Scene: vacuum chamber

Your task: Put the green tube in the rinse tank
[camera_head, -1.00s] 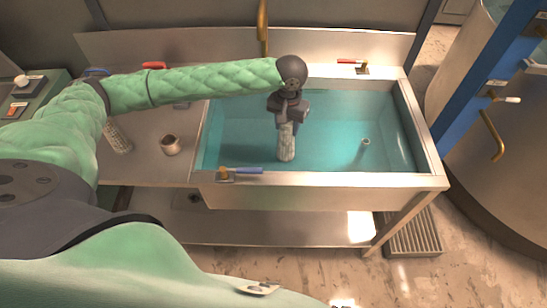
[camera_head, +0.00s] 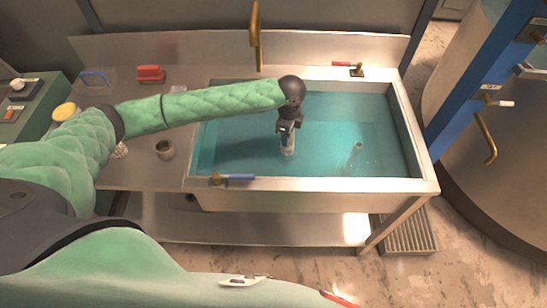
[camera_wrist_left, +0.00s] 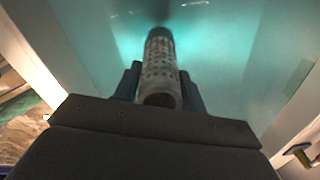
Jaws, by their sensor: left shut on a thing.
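The rinse tank (camera_head: 330,184) is a steel basin of blue-green water at the centre of the head view. My left gripper (camera_head: 288,130) is over the tank, shut on a perforated tube (camera_head: 288,147). The tube hangs roughly upright, its lower part seeming to be in the water. It looks grey, and I cannot make out green on it. In the left wrist view the tube (camera_wrist_left: 160,72) sits between the fingers (camera_wrist_left: 160,88) and points into the tank. Whether its lower end touches the bottom is unclear. My right gripper is not in view.
Another perforated tube (camera_head: 120,151) stands on the left counter, partly behind my arm. Near it are a small cup (camera_head: 165,149) and a red-handled thing (camera_head: 150,73).

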